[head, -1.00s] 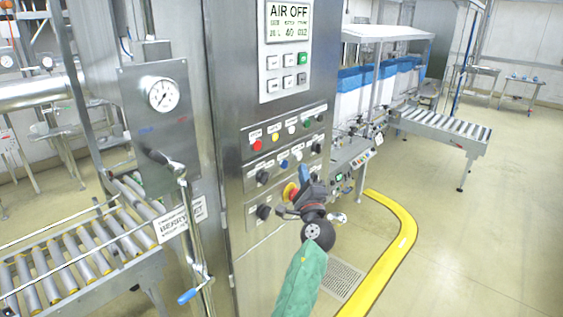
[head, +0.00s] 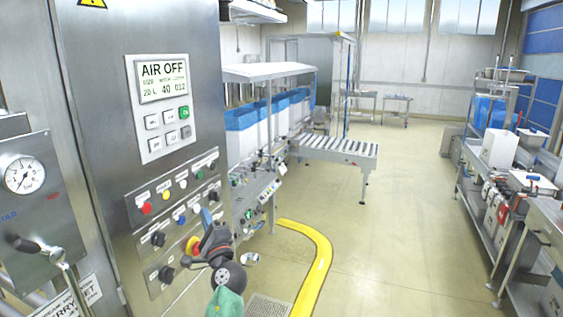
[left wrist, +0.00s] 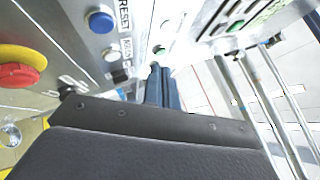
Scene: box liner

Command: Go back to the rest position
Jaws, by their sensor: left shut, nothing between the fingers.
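My left gripper (head: 207,218) is in front of the lower part of the steel control cabinet (head: 100,110), close to the red emergency button on its yellow base (head: 192,245). It is shut and empty. In the left wrist view the shut blue-grey fingers (left wrist: 163,88) point away past the panel, with the red button (left wrist: 20,68) at the left and a blue button (left wrist: 101,21) above. I cannot tell whether the gripper touches the panel. The cabinet's display (head: 163,80) reads AIR OFF. My right gripper is not in view.
A pressure gauge (head: 25,174) and a lever handle (head: 28,244) are at the left. A yellow floor barrier (head: 318,262) curves right of my arm. A roller conveyor (head: 338,149) stands beyond. A workbench (head: 520,225) lines the right. The floor between is clear.

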